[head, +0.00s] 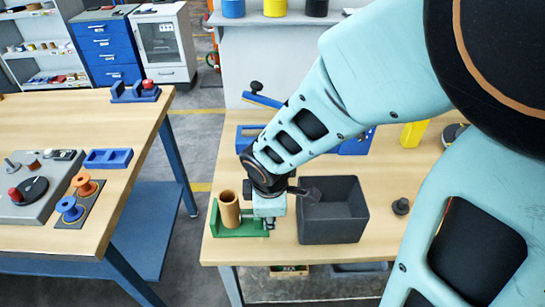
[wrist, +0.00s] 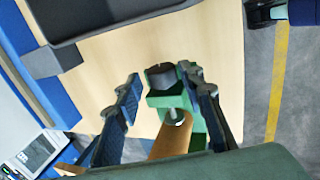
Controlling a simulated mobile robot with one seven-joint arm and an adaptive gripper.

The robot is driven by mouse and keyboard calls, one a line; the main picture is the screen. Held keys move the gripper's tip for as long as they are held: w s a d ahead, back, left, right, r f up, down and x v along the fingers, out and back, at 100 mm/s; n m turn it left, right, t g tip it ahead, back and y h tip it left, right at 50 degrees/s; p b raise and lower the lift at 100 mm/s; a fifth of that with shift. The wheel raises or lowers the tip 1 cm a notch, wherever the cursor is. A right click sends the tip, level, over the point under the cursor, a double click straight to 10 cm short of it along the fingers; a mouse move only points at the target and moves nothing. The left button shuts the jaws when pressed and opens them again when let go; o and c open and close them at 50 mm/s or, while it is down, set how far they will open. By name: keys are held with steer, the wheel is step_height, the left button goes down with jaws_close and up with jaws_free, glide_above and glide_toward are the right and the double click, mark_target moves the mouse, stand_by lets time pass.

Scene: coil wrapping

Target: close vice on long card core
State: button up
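The green vice (head: 228,233) stands near the front left corner of the right-hand bench. The long brown card core (head: 229,207) stands upright in it, near the left jaw; my gripper partly hides the right side. In the wrist view the core (wrist: 172,140) shows between my fingers, beyond the near edge of my gripper's body, with the green vice (wrist: 167,100) and its dark round knob (wrist: 160,74) farther out. My gripper (wrist: 161,80) is open, fingers apart on either side of the knob. I cannot tell whether they touch it. In the head view my gripper (head: 270,208) is at the vice's right end.
A dark grey open bin (head: 333,225) stands close right of my gripper. A small dark knobbed part (head: 401,206) lies farther right. Blue fixtures (head: 355,143) and a yellow block (head: 413,133) are behind. The left-hand bench (head: 120,130) stands across a gap.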

steer(key=shift+s+f+t+b, duration=0.2)
steer(key=shift+t+b, duration=0.4)
steer(key=shift+b, duration=1.25)
steer(key=shift+s+f+t+b, duration=0.1)
steer(key=shift+f+t+b, duration=0.35)
steer(key=shift+b, duration=1.4)
steer(key=shift+s+r+t+b, duration=0.1)
steer(key=shift+r+t+b, duration=0.4)
steer(key=shift+b, duration=0.75)
steer(key=shift+t, duration=0.25)
steer(key=shift+a, duration=0.15)
steer(key=shift+c, duration=0.6)
